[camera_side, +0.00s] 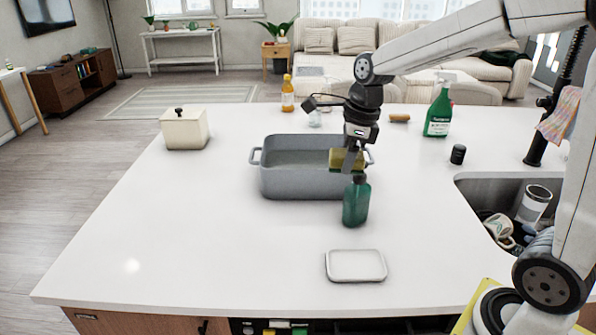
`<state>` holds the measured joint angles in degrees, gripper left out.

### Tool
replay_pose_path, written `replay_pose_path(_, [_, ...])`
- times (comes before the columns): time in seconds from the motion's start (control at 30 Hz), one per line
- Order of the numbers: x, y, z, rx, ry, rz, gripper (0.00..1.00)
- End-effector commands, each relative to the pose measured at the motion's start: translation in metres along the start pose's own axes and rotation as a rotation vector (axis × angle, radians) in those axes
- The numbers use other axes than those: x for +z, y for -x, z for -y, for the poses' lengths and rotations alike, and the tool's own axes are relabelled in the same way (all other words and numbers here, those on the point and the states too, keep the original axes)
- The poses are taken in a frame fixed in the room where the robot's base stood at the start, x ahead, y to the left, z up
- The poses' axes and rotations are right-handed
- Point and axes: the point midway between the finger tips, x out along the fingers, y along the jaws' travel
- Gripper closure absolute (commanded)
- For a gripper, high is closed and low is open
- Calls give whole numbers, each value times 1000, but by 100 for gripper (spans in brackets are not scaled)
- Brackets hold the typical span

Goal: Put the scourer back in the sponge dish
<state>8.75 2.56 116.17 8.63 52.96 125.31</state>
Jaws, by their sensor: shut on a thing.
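My gripper (348,166) points down and is shut on a yellow-and-green block, the scourer (338,158). It holds the scourer in the air, in line with the right end of the grey basin and just above and behind the green bottle in the picture. Part of the scourer is hidden by the fingers. The sponge dish (356,266), a shallow white rectangular tray with a grey rim, lies empty on the counter nearer the front edge. The scourer is apart from the dish.
A grey two-handled basin (290,183) and a dark green bottle (356,203) stand near my gripper. A green spray bottle (438,112) and small black jar (458,154) stand right. The sink (480,190) holds a mug and a can. The counter's left front is clear.

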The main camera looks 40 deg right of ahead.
Motion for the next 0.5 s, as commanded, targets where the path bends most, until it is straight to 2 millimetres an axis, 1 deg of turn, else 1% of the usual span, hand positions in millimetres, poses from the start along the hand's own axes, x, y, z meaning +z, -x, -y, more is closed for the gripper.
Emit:
replay_pose_path(0.03, [-5,0,-10,6,10,-4,78])
replay_pose_path(0.13, [-13,-2,-24,17,23,-12,78])
replay_pose_path(0.5, [-34,-6,-57,43,57,-32,78])
